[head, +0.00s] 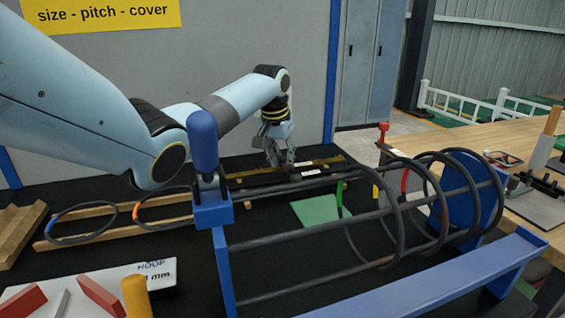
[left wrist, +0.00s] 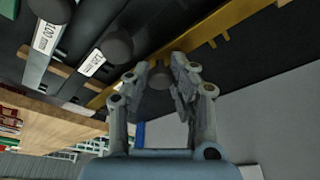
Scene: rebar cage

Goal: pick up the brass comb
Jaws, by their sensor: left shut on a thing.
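The brass comb (head: 328,160) is a long yellow strip lying along the back of the black table top in the head view. In the left wrist view the brass comb (left wrist: 228,20) runs diagonally past the fingertips, with short teeth on one edge. My left gripper (head: 281,161) reaches down onto its middle. In the left wrist view the left gripper (left wrist: 158,76) is closed around a dark round knob at the strip; the fingers hide part of it. I cannot tell whether the comb is clear of the table. My right gripper is not in view.
Dark combs with white labels (left wrist: 92,63) and round knobs lie beside the brass one. The rebar cage (head: 380,220) with dark hoops stands in front, on a blue frame. Loose hoops (head: 85,222) rest on wooden strips at left. A green sheet (head: 316,211) lies below the cage.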

